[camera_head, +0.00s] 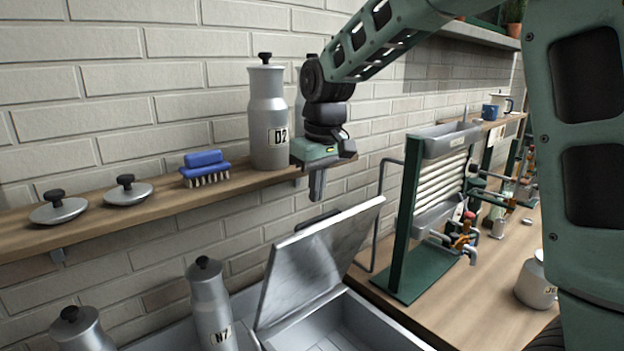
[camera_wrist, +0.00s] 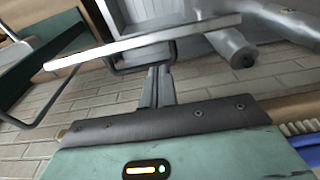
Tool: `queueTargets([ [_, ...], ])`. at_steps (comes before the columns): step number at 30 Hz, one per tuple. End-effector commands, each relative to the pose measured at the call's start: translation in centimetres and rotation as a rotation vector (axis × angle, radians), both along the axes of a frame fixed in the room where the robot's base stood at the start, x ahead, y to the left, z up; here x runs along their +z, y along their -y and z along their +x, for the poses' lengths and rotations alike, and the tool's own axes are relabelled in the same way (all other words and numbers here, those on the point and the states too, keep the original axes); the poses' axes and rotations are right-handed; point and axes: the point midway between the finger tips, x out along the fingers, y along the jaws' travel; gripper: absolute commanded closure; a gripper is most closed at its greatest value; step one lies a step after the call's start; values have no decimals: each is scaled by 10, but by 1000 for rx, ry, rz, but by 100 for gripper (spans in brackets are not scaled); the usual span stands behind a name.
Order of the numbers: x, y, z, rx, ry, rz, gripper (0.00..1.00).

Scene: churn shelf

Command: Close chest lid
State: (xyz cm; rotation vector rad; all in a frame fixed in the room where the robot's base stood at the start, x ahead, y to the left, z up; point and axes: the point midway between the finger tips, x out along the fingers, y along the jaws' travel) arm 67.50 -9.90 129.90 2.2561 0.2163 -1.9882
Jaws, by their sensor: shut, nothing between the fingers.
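The metal chest (camera_head: 362,325) stands low at the bottom middle of the head view, with its inside showing. Its grey lid (camera_head: 318,258) is raised and leans back toward the wall, with a dark handle (camera_head: 317,221) showing behind its upper edge. My gripper (camera_head: 317,198) points down above the lid's upper edge, near the shelf end. Its fingers are together and empty. In the wrist view the shut fingers (camera_wrist: 158,72) reach toward the pale edge of the lid (camera_wrist: 140,42). I cannot tell whether they touch it.
A wooden shelf (camera_head: 110,215) holds a tall can (camera_head: 268,125), a blue brush (camera_head: 205,168) and two small lids. Another can (camera_head: 208,300) stands left of the chest lid. A green rack (camera_head: 405,225) stands on the bench to the right. The shelf end is close to my gripper.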

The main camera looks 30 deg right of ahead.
Motion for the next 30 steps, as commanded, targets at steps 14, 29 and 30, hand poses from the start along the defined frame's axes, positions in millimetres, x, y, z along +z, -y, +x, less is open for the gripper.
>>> queueTargets([
  [14,-64,-2,7,1,-2,-1,100],
  [29,-69,-3,9,1,7,1,100],
  [30,-70,-3,9,1,11,2,100],
])
